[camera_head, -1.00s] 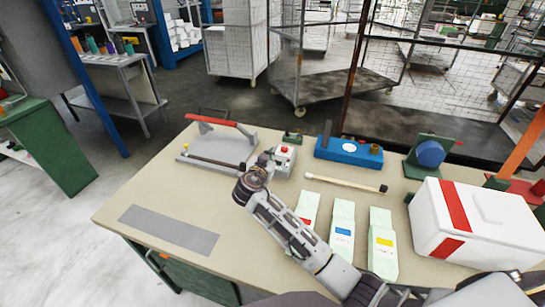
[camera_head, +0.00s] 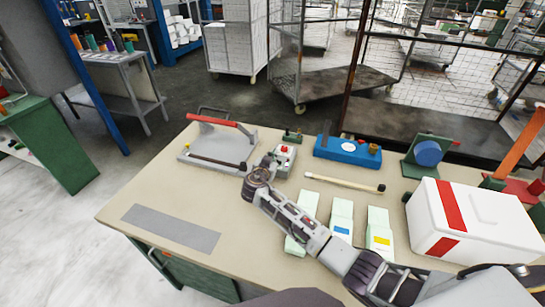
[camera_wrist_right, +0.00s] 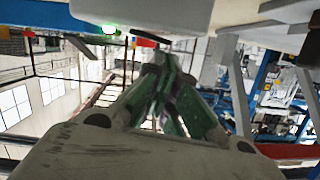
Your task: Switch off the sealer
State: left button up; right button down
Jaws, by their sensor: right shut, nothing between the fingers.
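The sealer (camera_head: 222,145) is a grey flat press with a red-handled bar, at the back left of the table in the head view. A small light-grey box (camera_head: 283,165) with a red button (camera_head: 285,149) on top stands at its right. My right gripper (camera_head: 268,162) is at the near left side of this box; its fingertips are partly hidden, so contact is unclear. In the wrist view my right gripper (camera_wrist_right: 163,65) has its green fingers together, empty. A lit green lamp (camera_wrist_right: 109,29) and a red part (camera_wrist_right: 145,42) show beyond them. My left gripper is out of view.
Pale pouches, one with a blue label (camera_head: 341,232), lie under and beside my right arm. A wooden stick (camera_head: 345,183), a blue device (camera_head: 348,151) and a white case with red stripes (camera_head: 475,220) stand to the right. The front left, around a grey strip (camera_head: 170,228), is clear.

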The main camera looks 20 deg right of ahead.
jog(key=shift+f, duration=0.1)
jog(key=shift+f, duration=0.1)
dwell(0.4)
jog(key=shift+w+a+f+n+b, duration=0.15)
jog(key=shift+f+n+b, duration=0.25)
jog(key=shift+b, duration=0.9)
jog(key=shift+r, duration=0.1)
